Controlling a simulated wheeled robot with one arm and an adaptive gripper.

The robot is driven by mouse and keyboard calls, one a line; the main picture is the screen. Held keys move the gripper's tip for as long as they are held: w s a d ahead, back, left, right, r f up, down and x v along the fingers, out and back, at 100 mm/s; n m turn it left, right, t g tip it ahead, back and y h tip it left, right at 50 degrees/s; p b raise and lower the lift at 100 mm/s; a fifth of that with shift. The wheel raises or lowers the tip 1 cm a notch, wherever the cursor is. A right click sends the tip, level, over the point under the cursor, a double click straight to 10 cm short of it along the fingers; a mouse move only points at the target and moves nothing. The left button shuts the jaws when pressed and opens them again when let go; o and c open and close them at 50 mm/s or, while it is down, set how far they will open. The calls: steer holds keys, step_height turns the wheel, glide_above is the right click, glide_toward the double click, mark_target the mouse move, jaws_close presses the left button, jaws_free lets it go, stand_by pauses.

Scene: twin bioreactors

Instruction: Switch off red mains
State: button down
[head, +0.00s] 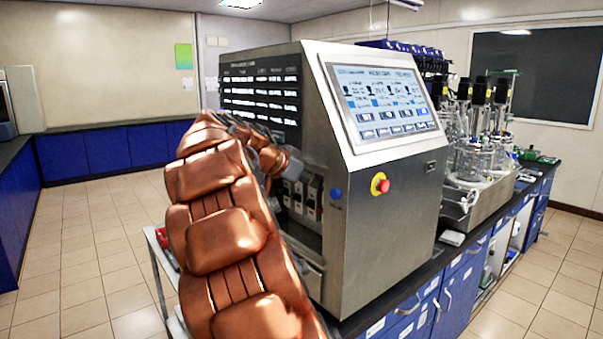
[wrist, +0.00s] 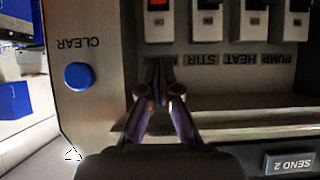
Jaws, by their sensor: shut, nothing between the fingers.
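The wrist view is upside down and shows a row of rocker switches on the metal panel. The leftmost switch there has a red rocker (wrist: 158,4), cut by the top edge; I take it as the red mains. Its label is mostly hidden behind my gripper. My gripper (wrist: 157,76) is shut and empty, its tips just below that switch's white plate in the picture; contact cannot be told. The head view shows the switch row (head: 298,197) on the cabinet's side, partly behind my orange arm. The red rocker's position cannot be read.
A blue CLEAR button (wrist: 79,76) sits left of the switches in the wrist view. The steel cabinet (head: 385,235) carries a touchscreen (head: 380,103) and a red emergency button (head: 381,186). Glass vessels (head: 480,150) stand behind it.

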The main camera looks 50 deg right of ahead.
mark_target(319, 211)
steer(key=p+x, duration=0.1)
steer(key=x, duration=0.2)
steer(key=shift+w+a+f, duration=0.1)
steer(key=shift+a+f, duration=0.15)
steer(key=shift+f, duration=0.55)
steer(key=shift+w+a+f+p, duration=0.15)
steer(key=shift+f+p, duration=0.1)
steer(key=shift+f, duration=0.35)
steer(key=shift+s+a+f+p, duration=0.1)
steer(key=shift+a+f+p, duration=0.1)
steer(key=shift+f, duration=0.35)
steer(key=shift+f+b, duration=0.1)
steer(key=shift+b, duration=0.2)
steer(key=shift+f+b, duration=0.2)
steer(key=shift+b, duration=0.45)
steer(key=shift+r+h, duration=0.1)
steer(key=shift+h, duration=0.2)
